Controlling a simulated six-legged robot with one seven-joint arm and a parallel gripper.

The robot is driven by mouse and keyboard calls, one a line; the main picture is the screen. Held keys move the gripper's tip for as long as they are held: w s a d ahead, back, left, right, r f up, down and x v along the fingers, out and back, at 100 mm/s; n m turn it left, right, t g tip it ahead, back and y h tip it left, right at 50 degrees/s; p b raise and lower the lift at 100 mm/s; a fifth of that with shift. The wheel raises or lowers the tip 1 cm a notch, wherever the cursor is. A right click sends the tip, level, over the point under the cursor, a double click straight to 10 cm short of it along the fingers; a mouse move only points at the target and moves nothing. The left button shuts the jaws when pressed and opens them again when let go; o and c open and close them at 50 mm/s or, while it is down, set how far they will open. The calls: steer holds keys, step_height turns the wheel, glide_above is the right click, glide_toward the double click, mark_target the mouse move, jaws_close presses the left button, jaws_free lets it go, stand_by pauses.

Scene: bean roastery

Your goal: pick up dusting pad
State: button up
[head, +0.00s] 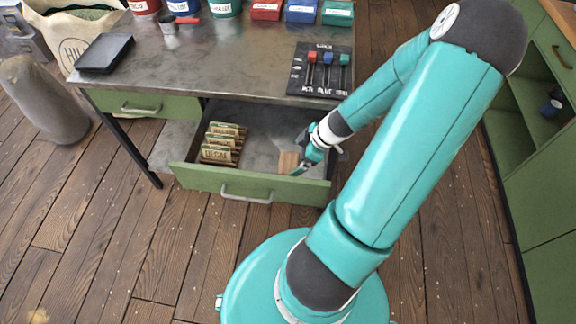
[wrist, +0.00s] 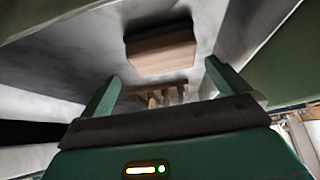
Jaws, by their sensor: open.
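A brown block (head: 288,161), which looks like the dusting pad, lies on the floor of the open drawer (head: 245,187). In the wrist view the block (wrist: 162,52) has a wood-brown body and a dark face, and sits just beyond my fingertips. My gripper (head: 305,164) is down inside the drawer, close beside the block on its right. In the wrist view the fingers of my gripper (wrist: 158,78) are spread, with no grip on the block. Part of the block is hidden by my gripper in the head view.
Several label cards (head: 221,146) stand in the drawer's left part. The drawer hangs under a metal-topped bench (head: 230,62); its front and walls surround my gripper. A black board with coloured levers (head: 322,70) and a black tray (head: 104,53) rest on top.

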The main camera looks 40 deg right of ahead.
mark_target(289, 163)
steer(key=x, duration=0.5)
steer(key=shift+a+f, duration=0.2)
steer(key=shift+a, duration=0.05)
steer(key=c, duration=0.9)
step_height(289, 163, up, 10)
steer(key=shift+r, duration=0.1)
steer(key=o, duration=0.5)
steer(key=c, duration=0.3)
